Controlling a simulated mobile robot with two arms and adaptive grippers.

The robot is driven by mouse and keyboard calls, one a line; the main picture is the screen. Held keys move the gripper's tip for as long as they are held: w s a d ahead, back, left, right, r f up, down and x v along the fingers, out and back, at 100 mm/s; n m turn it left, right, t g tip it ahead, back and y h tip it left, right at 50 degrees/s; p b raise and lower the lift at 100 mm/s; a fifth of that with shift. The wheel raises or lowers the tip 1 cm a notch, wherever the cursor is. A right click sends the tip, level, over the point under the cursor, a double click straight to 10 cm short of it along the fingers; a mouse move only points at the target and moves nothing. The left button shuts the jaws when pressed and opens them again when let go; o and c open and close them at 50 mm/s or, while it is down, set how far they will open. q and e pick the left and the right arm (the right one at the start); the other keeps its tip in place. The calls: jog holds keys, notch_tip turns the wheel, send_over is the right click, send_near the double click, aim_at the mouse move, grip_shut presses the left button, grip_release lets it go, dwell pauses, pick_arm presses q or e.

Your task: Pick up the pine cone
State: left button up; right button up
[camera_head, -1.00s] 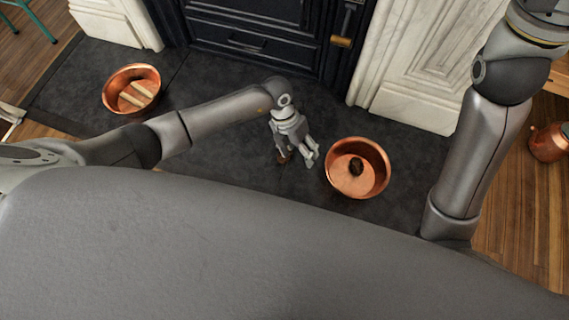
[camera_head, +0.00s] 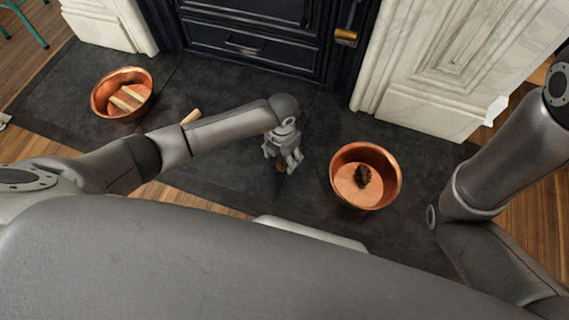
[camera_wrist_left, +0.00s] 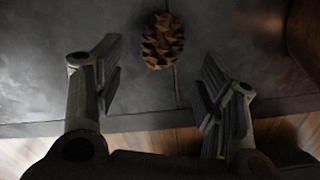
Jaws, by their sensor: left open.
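A brown pine cone (camera_wrist_left: 162,42) lies on the dark hearth slab, ahead of and roughly between the two fingers of my left gripper (camera_wrist_left: 160,92) in the left wrist view. The fingers are spread apart and do not touch it. In the head view my left gripper (camera_head: 284,164) hangs over the slab and hides most of this cone; only a small brown patch (camera_head: 281,168) shows by the fingers. A second dark cone-like piece (camera_head: 362,176) sits inside the right copper bowl (camera_head: 341,197). My right gripper is out of view.
The right copper bowl stands just right of my left gripper. Another copper bowl (camera_head: 97,105) with wood pieces stands at the left. A wood stick (camera_head: 190,116) shows behind my left arm. The black stove front (camera_head: 245,45) and marble surround (camera_head: 425,95) bound the back.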

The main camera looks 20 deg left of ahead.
aim_at(283, 162)
pick_arm(q)
jog(key=shift+f+b, duration=2.4)
jog(key=shift+f, duration=0.25)
jog(key=shift+r, duration=0.1)
jog(key=c, duration=0.9)
